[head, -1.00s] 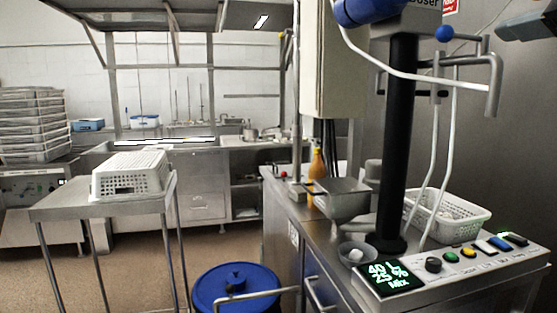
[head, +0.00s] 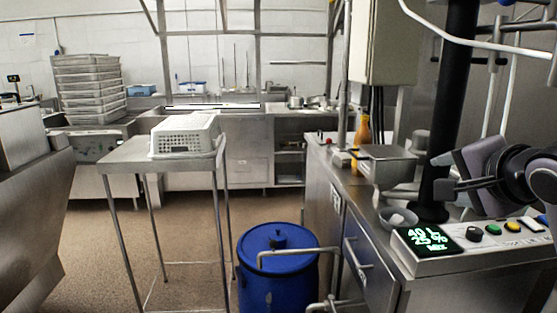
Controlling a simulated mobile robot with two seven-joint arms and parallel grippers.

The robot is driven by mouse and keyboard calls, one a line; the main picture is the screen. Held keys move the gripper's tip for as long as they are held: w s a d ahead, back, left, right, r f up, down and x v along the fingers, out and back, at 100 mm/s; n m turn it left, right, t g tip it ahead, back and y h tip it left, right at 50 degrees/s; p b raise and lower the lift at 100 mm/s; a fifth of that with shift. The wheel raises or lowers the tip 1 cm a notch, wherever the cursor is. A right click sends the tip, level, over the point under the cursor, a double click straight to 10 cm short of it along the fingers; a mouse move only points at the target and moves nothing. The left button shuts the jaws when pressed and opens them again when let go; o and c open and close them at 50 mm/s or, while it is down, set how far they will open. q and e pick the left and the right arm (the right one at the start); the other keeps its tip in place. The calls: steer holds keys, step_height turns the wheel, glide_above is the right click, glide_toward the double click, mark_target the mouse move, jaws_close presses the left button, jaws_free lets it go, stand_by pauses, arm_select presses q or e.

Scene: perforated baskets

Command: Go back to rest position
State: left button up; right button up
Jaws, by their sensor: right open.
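My right gripper (head: 445,174) has come in from the right edge of the head view, above the steel counter on the right. It is open, with its fingers pointing left in front of the black pole, and I see nothing held in it. My left gripper is not in view. A white perforated basket (head: 186,136) lies upside down on the small steel table (head: 125,153) at the left, well apart from my right gripper.
The control panel (head: 470,261) with its lit display is just below my right arm. A metal hopper (head: 388,172) and small bowl (head: 398,217) stand left of the gripper. A blue lidded barrel (head: 277,285) is on the floor. Stacked trays (head: 88,88) stand back left.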

steer(key=s+a+f+n+g, duration=0.1)
steer(key=s+a+f+n, duration=0.15)
steer(key=f, duration=0.55)
steer(key=s+a+f+n+g+y, duration=0.1)
steer(key=s+f+n+g, duration=0.15)
steer(key=f, duration=0.45)
steer(key=s+a+f+n+g, duration=0.1)
steer(key=s+f+n, duration=0.15)
steer(key=f, duration=0.55)
steer(key=s+a+f+n+g, duration=0.15)
steer(key=s+f+n, duration=0.25)
steer(key=s+f, duration=0.5)
steer(key=s+f+n+g, duration=0.35)
steer(key=s+f, duration=0.25)
steer(key=s, duration=0.5)
steer(key=w+a+f+n+t+y, duration=0.1)
steer(key=w+a+f+t, duration=0.2)
steer(key=w+f+t, duration=0.3)
steer(key=shift+f+n+t+y, duration=0.35)
steer(key=shift+f+t, duration=0.2)
steer(key=shift+f, duration=1.2)
steer(key=shift+s, duration=0.1)
